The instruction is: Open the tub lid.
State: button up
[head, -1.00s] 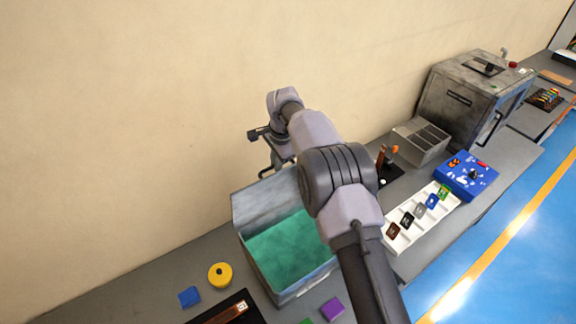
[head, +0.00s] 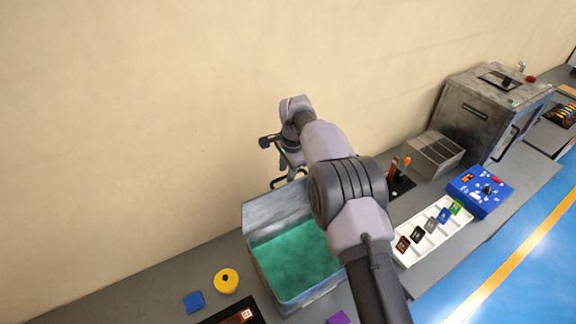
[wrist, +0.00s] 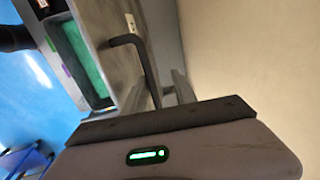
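The tub (head: 268,283) stands on the bench with green contents (head: 295,262) showing. Its grey lid (head: 272,212) is raised, standing up along the tub's wall side. In the wrist view the lid (wrist: 118,62) shows as a grey plate beside the green. A dark bent bar, apparently the lid handle (wrist: 146,66), sticks out from it. My gripper (head: 290,168) is at the lid's upper edge, on the wall side. In the wrist view its grey fingers (wrist: 175,90) are close beside the bar. I cannot tell whether they touch or grip it. My arm hides the tub's right part.
A yellow round piece (head: 227,281) and a blue block (head: 194,302) lie left of the tub. A white tray of coloured pieces (head: 430,240), a blue box (head: 480,190) and a grey machine (head: 485,110) stand to the right. The wall is close behind the gripper.

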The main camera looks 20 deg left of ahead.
notch_tip(320, 180, up, 17)
jog(key=s+d, duration=0.2)
jog(key=shift+s+d+b, duration=0.15)
jog(key=shift+b, duration=0.2)
jog(key=shift+f, duration=0.1)
